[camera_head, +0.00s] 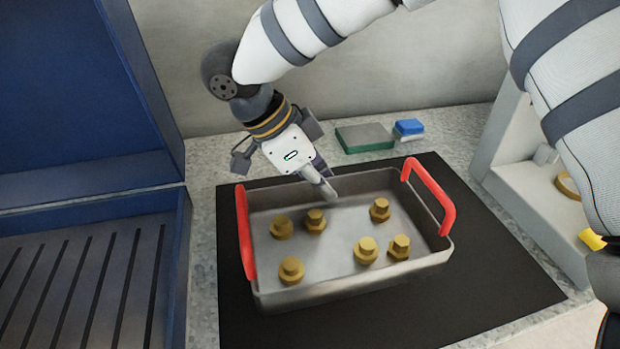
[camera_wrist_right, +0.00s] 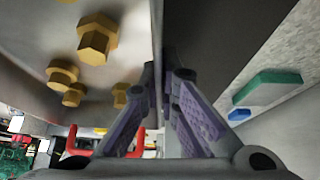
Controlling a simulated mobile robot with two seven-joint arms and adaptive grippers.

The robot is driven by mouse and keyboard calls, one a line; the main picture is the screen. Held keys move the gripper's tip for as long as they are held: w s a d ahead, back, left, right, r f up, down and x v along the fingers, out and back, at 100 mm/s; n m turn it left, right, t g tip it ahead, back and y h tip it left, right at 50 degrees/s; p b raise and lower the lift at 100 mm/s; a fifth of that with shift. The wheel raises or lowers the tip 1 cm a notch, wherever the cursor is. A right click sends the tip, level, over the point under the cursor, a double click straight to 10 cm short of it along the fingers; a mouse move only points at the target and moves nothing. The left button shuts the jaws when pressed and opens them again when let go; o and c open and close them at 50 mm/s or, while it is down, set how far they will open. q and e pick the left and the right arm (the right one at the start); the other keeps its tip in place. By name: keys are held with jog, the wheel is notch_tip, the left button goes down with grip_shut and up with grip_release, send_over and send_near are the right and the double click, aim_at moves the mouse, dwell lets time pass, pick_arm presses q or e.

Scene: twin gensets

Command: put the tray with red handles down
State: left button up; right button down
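The metal tray (camera_head: 350,286) with a left red handle (camera_head: 243,232) and a right red handle (camera_head: 430,195) is over the black mat (camera_head: 480,300). It looks level; I cannot tell whether a small gap is under it. Several brass hex-headed fittings (camera_head: 367,250) stand in it; some also show in the right wrist view (camera_wrist_right: 97,38). My right gripper (camera_head: 325,192) reaches down at the tray's far wall. In the right wrist view its fingers (camera_wrist_right: 165,80) are close together on either side of the wall, shut on it. My left gripper is not in view.
A blue cabinet or bin (camera_head: 90,195) with a slotted floor stands at the left. A green-edged grey block (camera_head: 364,138) and a blue block (camera_head: 409,127) lie behind the mat. A light grey fixture (camera_head: 525,185) stands at the right. Bare mat surrounds the tray's front and right.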

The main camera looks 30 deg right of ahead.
jog(key=f, duration=0.2)
jog(key=d+f, duration=0.1)
jog(key=f, duration=0.1)
jog(key=shift+w, duration=0.2)
jog(key=shift+f, duration=0.2)
jog(key=c, duration=1.8)
grip_release()
jog(key=v, duration=1.2)
